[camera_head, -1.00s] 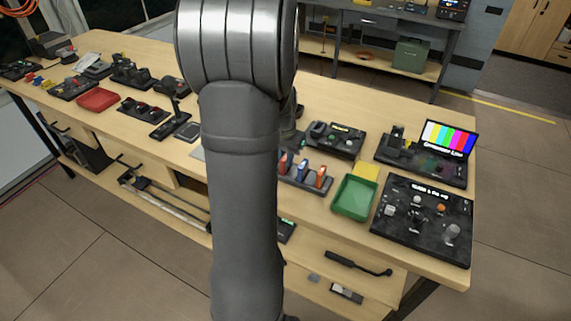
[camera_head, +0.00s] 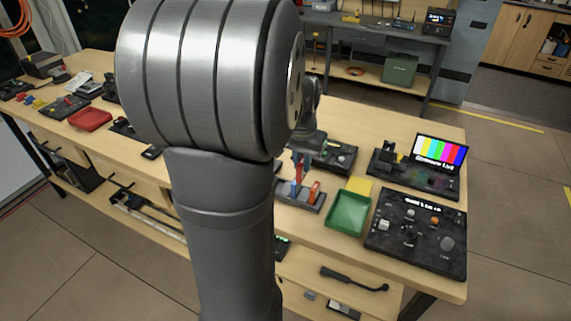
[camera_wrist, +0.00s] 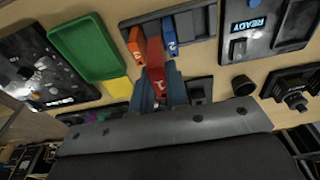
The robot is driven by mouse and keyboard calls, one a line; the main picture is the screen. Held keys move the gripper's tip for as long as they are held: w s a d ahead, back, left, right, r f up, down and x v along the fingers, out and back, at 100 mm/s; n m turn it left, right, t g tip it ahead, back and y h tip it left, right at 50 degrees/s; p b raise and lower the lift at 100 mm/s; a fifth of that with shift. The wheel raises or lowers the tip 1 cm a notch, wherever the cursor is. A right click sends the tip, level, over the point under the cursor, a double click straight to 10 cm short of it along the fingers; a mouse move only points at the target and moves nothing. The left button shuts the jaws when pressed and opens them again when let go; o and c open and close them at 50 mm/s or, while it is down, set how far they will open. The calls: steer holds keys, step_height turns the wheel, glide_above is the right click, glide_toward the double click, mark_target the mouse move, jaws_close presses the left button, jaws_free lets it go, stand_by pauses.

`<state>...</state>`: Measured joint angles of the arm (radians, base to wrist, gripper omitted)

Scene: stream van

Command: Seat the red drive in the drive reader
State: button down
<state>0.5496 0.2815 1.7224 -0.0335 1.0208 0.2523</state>
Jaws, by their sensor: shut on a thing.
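My gripper (camera_wrist: 160,92) is shut on the red drive (camera_wrist: 155,57), which sits between its dark blue fingers. The drive is at the dark drive rack (camera_wrist: 190,19), between an orange drive (camera_wrist: 135,43) and a blue drive (camera_wrist: 169,35). I cannot tell whether its lower end is clear of the slot. In the head view the gripper (camera_head: 303,150) is over the rack (camera_head: 284,196), with the orange drive (camera_head: 315,190) to its right. A dark device with a blue READY display (camera_wrist: 250,25) is right of the rack in the wrist view; it may be the drive reader.
A green tray (camera_head: 348,213), a yellow pad (camera_head: 359,186) and a black control panel (camera_head: 416,232) lie right of the rack. A colour-bar screen (camera_head: 441,151) stands behind. My arm hides much of the middle table.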

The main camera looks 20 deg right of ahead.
steer(key=s+d+r, duration=0.2)
steer(key=s, duration=0.1)
steer(key=w+a+f+n, duration=0.2)
steer(key=w+a+n, duration=0.1)
steer(key=w+a, duration=0.55)
steer(key=w+a+f+n+y, duration=0.1)
steer(key=w+a+f+n, duration=0.3)
steer(key=w, duration=0.8)
steer(key=w+a+n, duration=0.2)
steer(key=w+a, duration=0.5)
steer(key=w, duration=0.3)
steer(key=s+d+r+m, duration=0.2)
steer(key=d+m, duration=0.1)
steer(key=d, duration=0.6)
steer(key=s+d+r+m, duration=0.2)
steer(key=s+d+m, duration=0.1)
steer(key=d, duration=0.7)
steer(key=s+d+r+m+h, duration=0.1)
steer(key=s+d+m, duration=0.1)
steer(key=d, duration=0.8)
steer(key=shift+s+r+m, duration=0.25)
steer(key=shift+r+m, duration=0.15)
steer(key=shift+m, duration=0.1)
steer(key=shift+d, duration=0.1)
steer(key=shift+f, duration=2.9)
steer(key=shift+f, duration=2)
